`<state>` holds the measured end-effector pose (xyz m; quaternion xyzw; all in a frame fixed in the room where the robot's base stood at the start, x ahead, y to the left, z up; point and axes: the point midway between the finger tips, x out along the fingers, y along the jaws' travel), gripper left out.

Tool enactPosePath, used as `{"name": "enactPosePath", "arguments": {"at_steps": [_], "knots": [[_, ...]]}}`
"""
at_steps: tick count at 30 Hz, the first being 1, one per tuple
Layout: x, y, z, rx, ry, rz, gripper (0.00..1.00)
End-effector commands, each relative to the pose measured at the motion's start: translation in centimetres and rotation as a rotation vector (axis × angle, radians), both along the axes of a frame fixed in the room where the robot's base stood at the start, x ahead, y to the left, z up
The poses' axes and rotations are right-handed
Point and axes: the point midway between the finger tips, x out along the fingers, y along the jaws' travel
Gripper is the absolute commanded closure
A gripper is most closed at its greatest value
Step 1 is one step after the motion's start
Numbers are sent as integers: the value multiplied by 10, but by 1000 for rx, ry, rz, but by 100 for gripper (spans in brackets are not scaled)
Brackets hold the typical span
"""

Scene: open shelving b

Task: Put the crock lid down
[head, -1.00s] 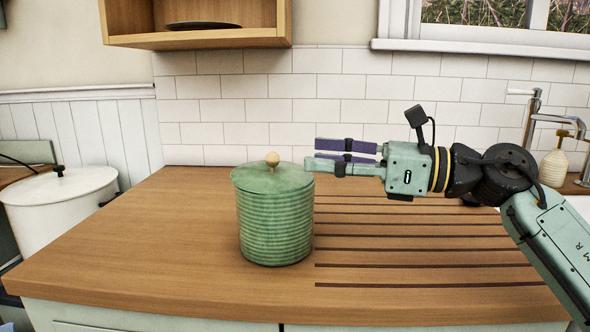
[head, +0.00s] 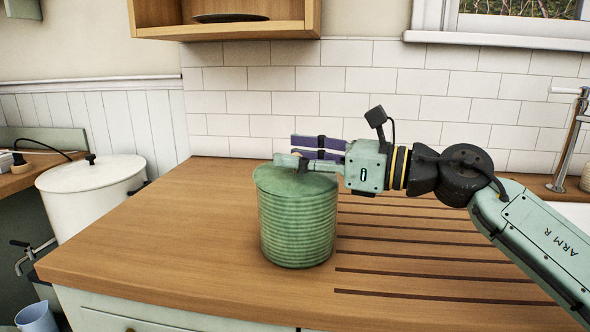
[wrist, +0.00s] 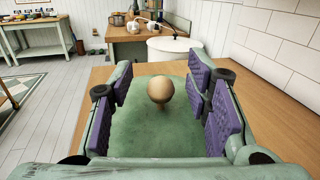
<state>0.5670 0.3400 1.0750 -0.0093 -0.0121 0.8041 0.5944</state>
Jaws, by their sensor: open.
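The green ribbed crock (head: 298,228) stands upright on the wooden counter. Its green lid (head: 272,178) sits on top of it; the lid also fills the lower middle of the wrist view (wrist: 140,130). The lid's round pale wooden knob (wrist: 160,90) stands between my gripper's finger pads in the wrist view, with space on both sides. My gripper (head: 296,154) is open, reaching in from the right at knob height. In the head view its fingers hide most of the knob.
The wooden counter (head: 170,225) is clear to the left of the crock, and dark drain grooves run to its right. A white lidded pot (head: 95,200) stands at the far left. A wooden shelf (head: 230,32) hangs above, and a tiled wall (head: 340,85) is behind.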

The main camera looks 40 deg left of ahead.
Motion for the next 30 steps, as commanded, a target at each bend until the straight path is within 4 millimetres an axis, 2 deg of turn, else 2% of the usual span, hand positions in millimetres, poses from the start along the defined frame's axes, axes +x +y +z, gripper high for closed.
{"name": "enactPosePath", "arguments": {"at_steps": [9,27,30], "knots": [[-1,5,0,1,1,-1,56],[-1,5,0,1,1,-1,96],[-1,5,0,1,1,-1,100]]}}
